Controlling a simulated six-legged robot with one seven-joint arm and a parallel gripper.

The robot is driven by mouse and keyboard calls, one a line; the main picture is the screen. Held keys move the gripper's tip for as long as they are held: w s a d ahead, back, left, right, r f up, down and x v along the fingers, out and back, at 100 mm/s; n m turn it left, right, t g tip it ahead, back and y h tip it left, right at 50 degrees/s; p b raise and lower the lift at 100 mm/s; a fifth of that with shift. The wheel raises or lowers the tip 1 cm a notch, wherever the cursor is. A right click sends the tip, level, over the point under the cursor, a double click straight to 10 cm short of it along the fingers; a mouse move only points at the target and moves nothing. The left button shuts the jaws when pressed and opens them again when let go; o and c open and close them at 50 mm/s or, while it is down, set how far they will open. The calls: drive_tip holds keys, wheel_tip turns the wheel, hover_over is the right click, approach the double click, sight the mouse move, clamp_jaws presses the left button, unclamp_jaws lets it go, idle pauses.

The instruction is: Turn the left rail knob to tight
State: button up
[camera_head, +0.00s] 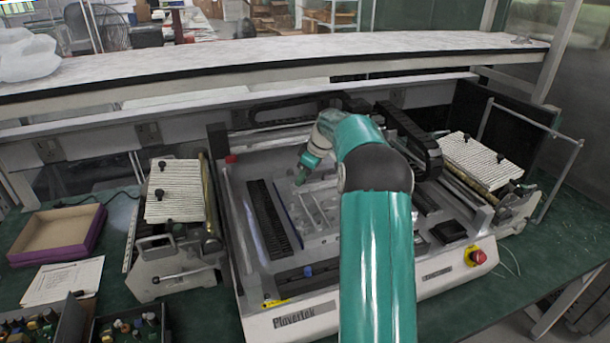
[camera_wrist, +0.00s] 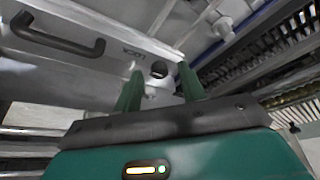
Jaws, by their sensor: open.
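A dark round knob (camera_wrist: 159,68) sits on a pale grey metal part in the wrist view, beside lettering that looks like "LOCK". I take it as the rail knob; I cannot tell which way it is turned. My gripper (camera_wrist: 160,74) is open, with one green finger on each side of the knob in the picture. Whether the fingers touch it I cannot tell. In the head view my gripper (camera_head: 303,174) points down over the left middle of the machine's bed, and the knob cannot be made out there.
A black handle (camera_wrist: 58,34) is left of the knob in the wrist view. The Plovertek machine (camera_head: 310,318) has a black slotted rail (camera_head: 268,220) left of my gripper and a red stop button (camera_head: 478,257) at front right. A long shelf (camera_head: 260,62) crosses behind.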

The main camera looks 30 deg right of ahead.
clamp_jaws()
drive_tip(key=shift+r+m, duration=0.1)
drive_tip(key=shift+m, duration=0.4)
drive_tip(key=m, duration=0.1)
drive_tip(key=m+h, duration=0.1)
drive_tip(key=m, duration=0.1)
drive_tip(key=m+h, duration=0.1)
drive_tip(key=shift+a+t, duration=0.25)
drive_tip(key=shift+t, duration=0.15)
drive_tip(key=m+h, duration=0.1)
drive_tip(key=m, duration=0.2)
drive_tip(key=m+h, duration=0.1)
drive_tip(key=m, duration=0.1)
drive_tip(key=shift+a+m, duration=0.2)
drive_tip(key=shift+m, duration=0.2)
drive_tip(key=m+g+h, duration=0.1)
drive_tip(key=m, duration=0.2)
drive_tip(key=m+g+h, duration=0.1)
drive_tip(key=m, duration=0.2)
drive_tip(key=shift+w+a, duration=0.2)
drive_tip(key=m+g, duration=0.1)
drive_tip(key=m, duration=0.2)
drive_tip(key=m+g, duration=0.1)
drive_tip(key=m, duration=0.3)
drive_tip(key=shift+w+h, duration=0.2)
drive_tip(key=shift+h, duration=0.2)
drive_tip(key=shift+g, duration=0.3)
